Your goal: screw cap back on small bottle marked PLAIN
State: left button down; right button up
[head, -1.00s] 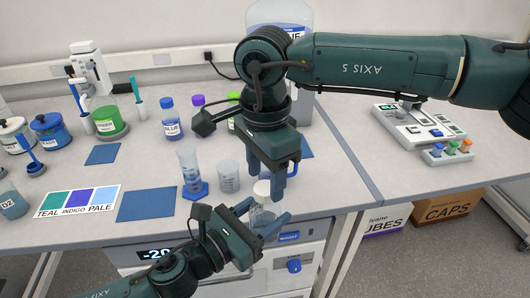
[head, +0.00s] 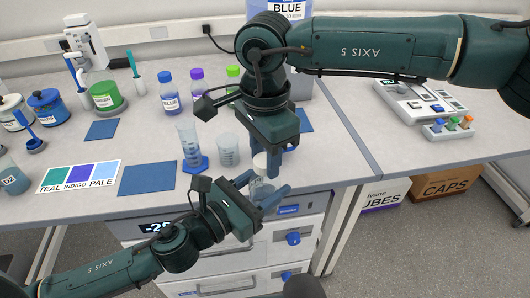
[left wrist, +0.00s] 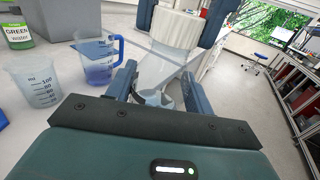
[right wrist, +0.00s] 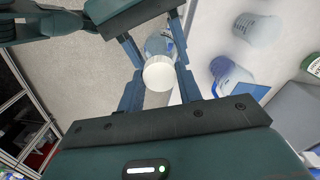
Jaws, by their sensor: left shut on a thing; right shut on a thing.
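A small clear bottle (head: 262,188) is held upright by my left gripper (head: 268,197), just off the front edge of the bench. Any marking on it cannot be read. A whitish cap (head: 261,161) is at the top of the bottle; it also shows from above in the right wrist view (right wrist: 159,74). My right gripper (head: 276,160) points down from above and is shut on the cap. In the left wrist view the bottle (left wrist: 160,98) is between my left fingers, partly hidden by the gripper body. I cannot tell how far the cap is threaded.
A graduated cylinder (head: 190,148) and a beaker (head: 228,150) stand close behind the grippers. A blue mat (head: 147,178) and a colour card (head: 78,176) lie to the left. Capped bottles, including one marked BLUE (head: 171,98), stand further back. White drawers (head: 250,245) are below the bench edge.

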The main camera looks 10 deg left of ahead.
jog(key=shift+c, duration=0.7)
jog(key=m, duration=1)
jog(key=shift+m, duration=0.3)
jog(key=m, duration=0.4)
jog(key=o, duration=1.2)
jog(key=shift+c, duration=0.2)
notch_tip(320, 180, up, 12)
